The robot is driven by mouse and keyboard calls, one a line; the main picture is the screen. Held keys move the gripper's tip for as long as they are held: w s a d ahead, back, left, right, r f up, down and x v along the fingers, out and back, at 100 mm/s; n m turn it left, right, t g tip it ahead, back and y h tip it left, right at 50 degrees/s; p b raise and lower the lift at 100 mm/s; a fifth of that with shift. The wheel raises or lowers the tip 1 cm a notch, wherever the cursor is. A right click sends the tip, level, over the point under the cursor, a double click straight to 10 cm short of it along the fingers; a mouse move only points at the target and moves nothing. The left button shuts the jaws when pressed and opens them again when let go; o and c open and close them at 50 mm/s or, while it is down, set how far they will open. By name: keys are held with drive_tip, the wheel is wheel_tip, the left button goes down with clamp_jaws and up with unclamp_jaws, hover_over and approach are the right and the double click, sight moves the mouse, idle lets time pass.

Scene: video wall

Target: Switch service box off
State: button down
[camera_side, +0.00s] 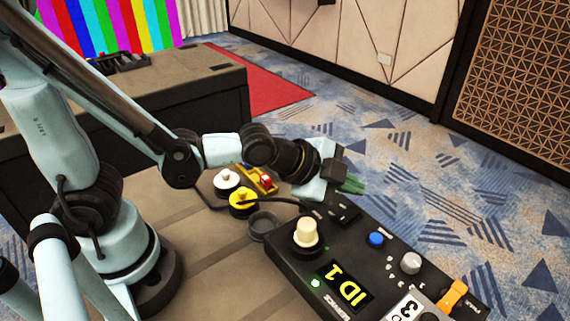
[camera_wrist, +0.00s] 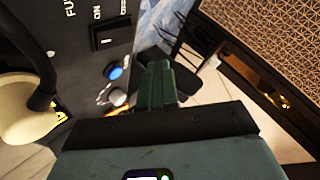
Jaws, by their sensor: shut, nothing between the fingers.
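The service box (camera_side: 372,262) is a black box on the table at the lower right, with a lit yellow "ID 1" display (camera_side: 347,287). Its black rocker switch (camera_side: 344,213) is near the back edge; in the wrist view the switch (camera_wrist: 110,33) shows at the top beside the word "ON". I cannot tell which side of the rocker is pressed. My gripper (camera_side: 352,184) has green fingers, shut and empty, just behind the switch in the side view. In the wrist view the fingers (camera_wrist: 160,84) point past the switch, to its lower right. I see no contact.
The box also carries a cream plug (camera_side: 305,232) with a black cable, a blue button (camera_side: 376,239), a grey knob (camera_side: 411,262) and an orange part (camera_side: 453,294). White and yellow round pieces (camera_side: 227,180) lie left of the gripper. Beyond the box is carpet.

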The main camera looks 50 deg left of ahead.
sight(348, 213)
drive_tip(key=shift+w+f, duration=0.15)
drive_tip(key=shift+f, duration=0.65)
drive_tip(key=shift+w+f, duration=0.1)
drive_tip(key=shift+f, duration=0.65)
drive_tip(key=shift+f, duration=0.15)
idle(1.0)
drive_tip(key=shift+f, duration=0.25)
drive_tip(key=shift+w+f, duration=0.15)
drive_tip(key=shift+f, duration=0.25)
idle(0.6)
drive_tip(key=shift+r, duration=0.8)
drive_tip(key=shift+r, duration=0.1)
drive_tip(key=shift+s+r, duration=0.2)
drive_tip(key=shift+r, duration=0.6)
drive_tip(key=shift+s+r, duration=0.15)
drive_tip(key=shift+r, duration=0.65)
drive_tip(key=shift+s+r, duration=0.2)
drive_tip(key=shift+r, duration=0.6)
